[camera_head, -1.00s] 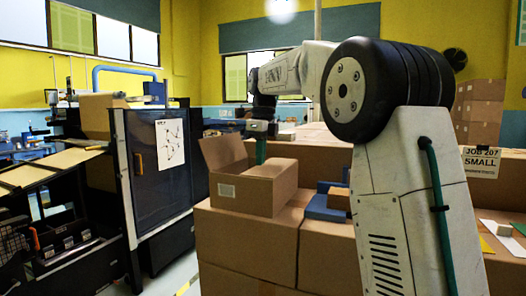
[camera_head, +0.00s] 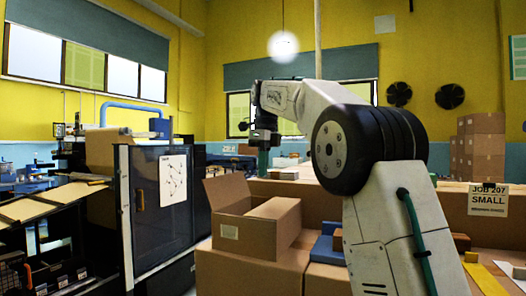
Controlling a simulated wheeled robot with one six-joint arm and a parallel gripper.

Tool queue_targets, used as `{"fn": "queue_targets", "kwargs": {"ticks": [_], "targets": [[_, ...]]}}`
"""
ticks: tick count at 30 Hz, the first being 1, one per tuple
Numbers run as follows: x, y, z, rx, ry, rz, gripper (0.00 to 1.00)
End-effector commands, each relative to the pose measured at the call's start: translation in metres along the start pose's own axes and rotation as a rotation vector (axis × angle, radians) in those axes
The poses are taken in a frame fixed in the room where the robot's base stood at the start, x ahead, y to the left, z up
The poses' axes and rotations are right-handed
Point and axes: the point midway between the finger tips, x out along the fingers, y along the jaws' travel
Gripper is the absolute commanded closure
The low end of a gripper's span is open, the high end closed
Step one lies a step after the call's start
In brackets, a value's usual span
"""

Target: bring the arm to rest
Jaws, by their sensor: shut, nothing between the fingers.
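My arm reaches from the lower right up through a large black joint and bends to the left in the head view. My gripper (camera_head: 263,164) hangs at its end, pointing down, with a green finger part showing. It is shut and empty. It is above and apart from an open cardboard box (camera_head: 262,228), in the picture just over its back edge. The fingertips are small and dark at this distance.
The open box stands on larger cartons (camera_head: 248,272). A blue tray (camera_head: 326,246) lies to its right, partly behind my arm. A dark machine cabinet (camera_head: 160,205) stands at left. The space above the cartons is free.

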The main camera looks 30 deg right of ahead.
Motion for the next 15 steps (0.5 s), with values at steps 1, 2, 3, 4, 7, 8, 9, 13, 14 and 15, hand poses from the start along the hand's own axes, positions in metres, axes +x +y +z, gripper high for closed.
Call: {"fn": "queue_targets", "kwargs": {"ticks": [1, 2, 3, 4, 7, 8, 9, 13, 14, 15], "targets": [[-0.012, 0.000, 0.002, -0.001, -0.003, -0.003, 1.00], [-0.017, 0.000, 0.002, -0.001, -0.002, -0.002, 1.00], [-0.024, 0.000, 0.003, -0.001, -0.002, -0.002, 1.00], [-0.030, 0.000, 0.003, -0.001, -0.002, -0.002, 1.00], [-0.043, 0.000, 0.004, -0.002, -0.001, -0.001, 1.00], [-0.046, 0.000, 0.004, -0.002, -0.001, -0.001, 1.00], [-0.049, 0.001, 0.004, -0.002, -0.001, -0.001, 1.00], [-0.057, 0.001, 0.004, -0.002, -0.001, -0.001, 1.00], [-0.058, 0.001, 0.004, -0.002, 0.000, 0.000, 1.00], [-0.058, 0.001, 0.004, -0.002, 0.000, 0.000, 1.00]]}}
